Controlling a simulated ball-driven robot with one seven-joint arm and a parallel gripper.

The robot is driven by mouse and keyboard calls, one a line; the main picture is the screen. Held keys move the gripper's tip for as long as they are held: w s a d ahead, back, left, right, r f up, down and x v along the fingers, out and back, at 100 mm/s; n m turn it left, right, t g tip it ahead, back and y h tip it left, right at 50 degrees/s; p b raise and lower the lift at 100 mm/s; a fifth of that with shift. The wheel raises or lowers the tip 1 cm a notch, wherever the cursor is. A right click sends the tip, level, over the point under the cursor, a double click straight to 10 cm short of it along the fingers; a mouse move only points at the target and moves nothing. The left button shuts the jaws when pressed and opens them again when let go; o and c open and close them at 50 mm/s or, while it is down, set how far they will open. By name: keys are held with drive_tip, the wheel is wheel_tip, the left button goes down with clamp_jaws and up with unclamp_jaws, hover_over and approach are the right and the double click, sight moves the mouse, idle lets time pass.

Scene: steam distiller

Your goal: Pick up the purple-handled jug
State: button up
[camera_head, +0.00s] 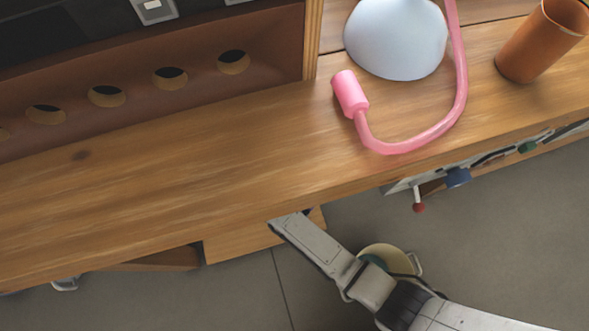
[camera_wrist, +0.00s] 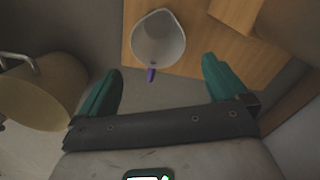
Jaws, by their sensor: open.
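The jug (camera_wrist: 158,42) is a pale grey, open-topped vessel with a small purple handle (camera_wrist: 151,75) that points toward my gripper in the wrist view. It stands on a wooden surface (camera_wrist: 195,58). My gripper (camera_wrist: 160,80) has two green fingers spread wide apart, with nothing between them. The jug is beyond the fingertips, roughly centred between them, and apart from them. The jug is not visible in the head view, where my arm reaches below the bench edge and the gripper's fingers are hidden.
A wooden bench (camera_head: 180,190) spans the head view, its front edge above my arm. On it are a white dome (camera_head: 397,40), a pink tube (camera_head: 415,145) and an orange cup (camera_head: 540,42). A cream round container (camera_wrist: 38,95) with a metal handle is left of my gripper.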

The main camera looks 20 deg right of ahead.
wheel_tip(320, 180, down, 9)
drive_tip(key=b, duration=0.5)
drive_tip(key=shift+d+f+b, duration=0.1)
drive_tip(key=shift+f+b, duration=0.05)
drive_tip(key=shift+b, duration=0.25)
drive_tip(key=c, duration=0.9)
